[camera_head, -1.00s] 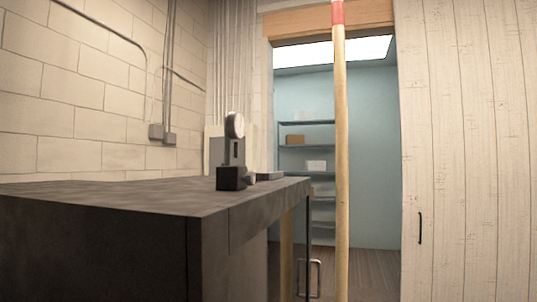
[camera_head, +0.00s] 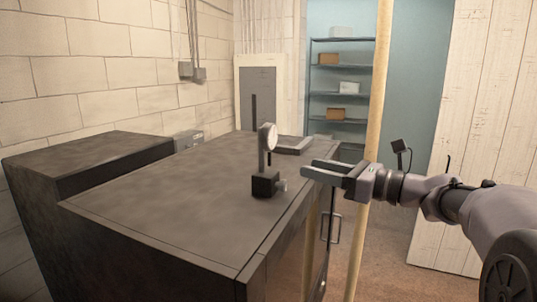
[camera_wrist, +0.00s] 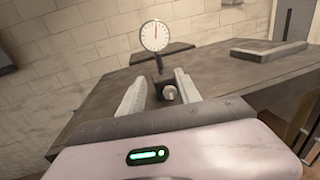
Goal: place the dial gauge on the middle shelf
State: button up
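The dial gauge stands upright on the dark bench, with a round white dial (camera_head: 269,137) on a post above a black block base (camera_head: 266,185). In the wrist view its dial (camera_wrist: 154,36) faces me, beyond the fingers. My gripper (camera_head: 311,171) is open and empty, just right of the gauge and pointing left at it. In the wrist view the gauge's lower part and a round knob show between the two fingers (camera_wrist: 162,86), apparently ahead of the tips. The middle shelf (camera_head: 326,94) is on a rack in the blue room behind.
A dark bench top (camera_head: 170,205) holds the gauge, with a flat grey bracket (camera_head: 294,146) behind it. A pale wooden pole (camera_head: 380,85) stands before the doorway. Small boxes sit on several shelves, including a white box (camera_head: 349,87) on the middle one, with bare shelf beside it.

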jog(key=p, duration=0.2)
send_near(269, 160)
jog(key=x, duration=0.4)
jog(key=shift+w+r, duration=0.2)
jog(key=shift+w, duration=0.2)
jog(key=x, duration=0.2)
jog(key=p+x, duration=0.1)
jog(key=x, duration=0.1)
jog(key=p+x, duration=0.1)
jog(key=x, duration=0.1)
jog(key=shift+s+a+f, duration=0.1)
jog(key=shift+s+a, duration=0.05)
jog(key=shift+s, duration=0.1)
jog(key=shift+w+a+f, duration=0.1)
jog(key=shift+w, duration=0.05)
jog(key=shift+d, duration=0.2)
jog(key=shift+c, duration=0.9)
jog(key=shift+s, duration=0.2)
grip_shut()
